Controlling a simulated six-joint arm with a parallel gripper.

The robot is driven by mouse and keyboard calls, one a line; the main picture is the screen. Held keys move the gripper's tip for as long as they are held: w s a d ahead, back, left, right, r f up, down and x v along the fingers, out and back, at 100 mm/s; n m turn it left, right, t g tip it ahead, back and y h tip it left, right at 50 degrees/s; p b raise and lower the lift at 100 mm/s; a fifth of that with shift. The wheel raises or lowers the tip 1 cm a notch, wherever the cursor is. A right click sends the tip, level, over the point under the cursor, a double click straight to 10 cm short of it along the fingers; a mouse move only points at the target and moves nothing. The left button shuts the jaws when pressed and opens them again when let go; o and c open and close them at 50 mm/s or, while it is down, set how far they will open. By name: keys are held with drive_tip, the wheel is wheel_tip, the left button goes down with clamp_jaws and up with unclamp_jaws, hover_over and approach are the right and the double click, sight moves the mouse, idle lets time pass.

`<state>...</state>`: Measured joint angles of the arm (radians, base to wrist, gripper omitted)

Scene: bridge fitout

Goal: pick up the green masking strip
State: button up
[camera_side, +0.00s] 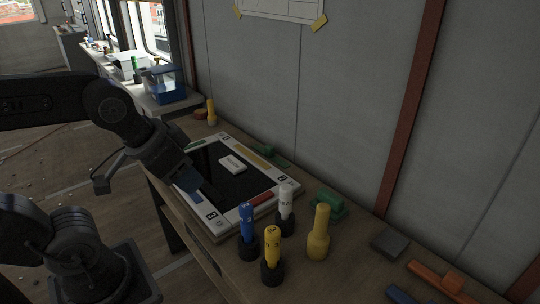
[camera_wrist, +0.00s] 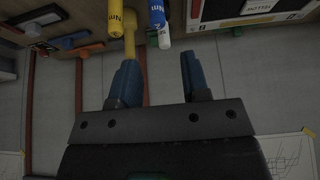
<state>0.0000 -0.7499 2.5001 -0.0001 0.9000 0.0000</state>
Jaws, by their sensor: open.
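A thin green strip (camera_side: 198,142) lies on the far left part of the white frame of a black-centred board (camera_side: 222,222). It looks like the green masking strip, though it is small here. I cannot make it out in the wrist view. My gripper (camera_side: 189,187) is above the board's left side, to the front of the strip and apart from it. In the wrist view my gripper (camera_wrist: 158,78) has its two blue fingers spread with nothing between them.
A yellow strip (camera_side: 254,155) and a red strip (camera_side: 261,198) lie on the board's frame, and a white block (camera_side: 232,163) on its black middle. Blue (camera_side: 246,222), white (camera_side: 286,205) and yellow (camera_side: 272,242) upright tools stand at the front right.

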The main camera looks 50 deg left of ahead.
drive_tip(key=o, duration=0.4)
drive_tip(key=shift+o, duration=0.2)
hover_over(269, 146)
drive_tip(key=s+d, duration=0.1)
drive_tip(key=s, duration=0.6)
wheel_tip(269, 146, down, 14)
drive_tip(key=x, duration=0.7)
drive_tip(key=shift+w+a+f, duration=0.1)
drive_tip(key=shift+w+f, duration=0.1)
drive_tip(key=shift+f, duration=0.15)
drive_tip(key=shift+w+a+x, duration=0.15)
drive_tip(key=shift+a+x, duration=0.05)
drive_tip(key=shift+x, duration=1.45)
drive_tip(key=shift+w+a+x, duration=0.1)
drive_tip(key=shift+a+x, duration=0.05)
drive_tip(key=shift+x, duration=1.5)
